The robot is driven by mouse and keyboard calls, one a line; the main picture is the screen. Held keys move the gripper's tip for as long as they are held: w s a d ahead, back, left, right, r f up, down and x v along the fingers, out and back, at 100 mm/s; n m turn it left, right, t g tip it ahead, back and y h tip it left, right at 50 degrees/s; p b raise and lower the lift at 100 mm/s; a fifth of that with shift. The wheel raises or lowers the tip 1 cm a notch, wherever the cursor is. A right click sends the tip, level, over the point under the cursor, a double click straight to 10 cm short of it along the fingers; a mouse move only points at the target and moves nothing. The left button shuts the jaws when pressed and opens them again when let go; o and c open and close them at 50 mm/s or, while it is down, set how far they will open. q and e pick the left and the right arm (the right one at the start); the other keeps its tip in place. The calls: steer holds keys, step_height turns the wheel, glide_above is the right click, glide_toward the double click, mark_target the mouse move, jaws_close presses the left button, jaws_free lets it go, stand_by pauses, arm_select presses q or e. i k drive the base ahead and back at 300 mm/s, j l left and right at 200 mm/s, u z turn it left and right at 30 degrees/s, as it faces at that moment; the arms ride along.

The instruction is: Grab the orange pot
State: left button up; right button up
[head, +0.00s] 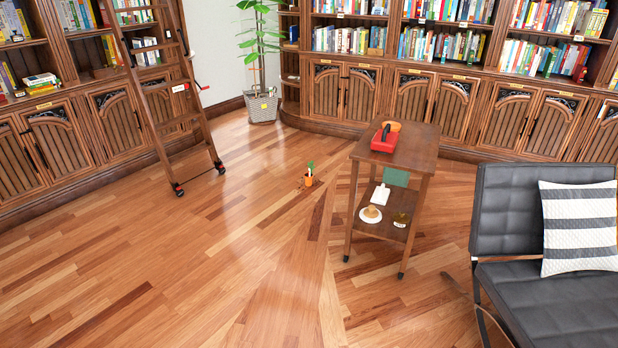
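A small orange pot (308,181) with a green plant in it stands upright on the wooden floor, near the middle of the head view. It is to the left of a small wooden side table and looks tiny at this distance. Neither of my grippers shows in the head view. Nothing stands in front of the pot.
A wooden cart-like table (423,150) holds a red item (384,142) on top and a plate on its lower shelf. A black chair (508,213) with a striped cushion stands right. A ladder (160,92) leans on bookshelves. The floor in front is clear.

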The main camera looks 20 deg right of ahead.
mark_target(308, 176)
steer(key=i, duration=0.9)
steer(key=i+z, duration=0.1)
steer(key=i, duration=0.6)
steer(key=i+z, duration=0.1)
steer(key=i, duration=0.6)
steer(key=i+j+z, duration=0.1)
steer(key=i, duration=0.6)
steer(key=i+j+z, duration=0.1)
steer(key=i, duration=0.6)
